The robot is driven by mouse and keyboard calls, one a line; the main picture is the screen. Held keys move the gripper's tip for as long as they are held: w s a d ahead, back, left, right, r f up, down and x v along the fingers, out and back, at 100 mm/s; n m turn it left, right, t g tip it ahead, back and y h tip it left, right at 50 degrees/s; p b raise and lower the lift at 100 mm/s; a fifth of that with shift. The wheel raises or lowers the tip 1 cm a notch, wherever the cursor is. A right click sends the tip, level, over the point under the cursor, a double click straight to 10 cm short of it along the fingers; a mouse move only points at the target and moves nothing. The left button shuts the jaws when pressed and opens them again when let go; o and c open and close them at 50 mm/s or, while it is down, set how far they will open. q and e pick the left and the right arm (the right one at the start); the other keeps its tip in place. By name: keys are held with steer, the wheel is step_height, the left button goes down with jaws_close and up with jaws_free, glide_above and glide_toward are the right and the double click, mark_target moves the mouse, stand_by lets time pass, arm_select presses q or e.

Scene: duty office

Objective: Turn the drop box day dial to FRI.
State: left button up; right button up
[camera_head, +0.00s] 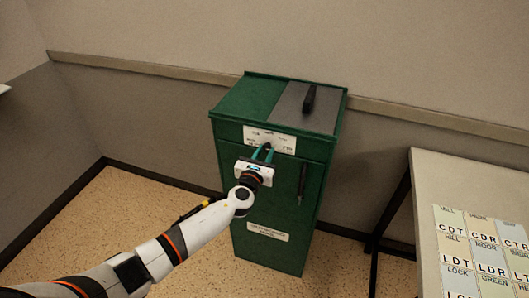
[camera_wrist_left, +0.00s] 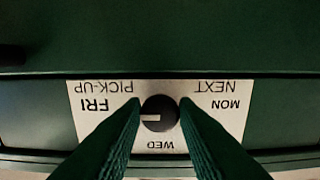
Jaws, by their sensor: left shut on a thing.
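The green drop box (camera_head: 265,235) stands against the wall, with a white day plate (camera_head: 285,143) on its upper front. In the left wrist view the plate (camera_wrist_left: 85,120) shows FRI on the left, MON on the right and WED at the bottom, with upside-down PICK-UP and NEXT words. The round dark dial (camera_wrist_left: 160,112) has a white mark pointing left, to the FRI side, just below the level of the FRI letters. My left gripper (camera_head: 264,153) reaches the plate, its teal fingers shut on the dial from both sides. My right gripper is out of view.
A dark handle (camera_head: 309,98) stands on the box's grey top panel, and another dark handle (camera_head: 302,179) is on its front. A table (camera_head: 427,184) with several lettered cards is at the right. Floor (camera_head: 150,200) is clear to the left.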

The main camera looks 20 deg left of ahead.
arm_select(q)
steer(key=shift+f, duration=0.1)
stand_by(0.3)
steer(key=o, duration=1)
steer(key=shift+c, duration=0.2)
steer(key=s, duration=1.2)
steer(key=shift+a, duration=0.25)
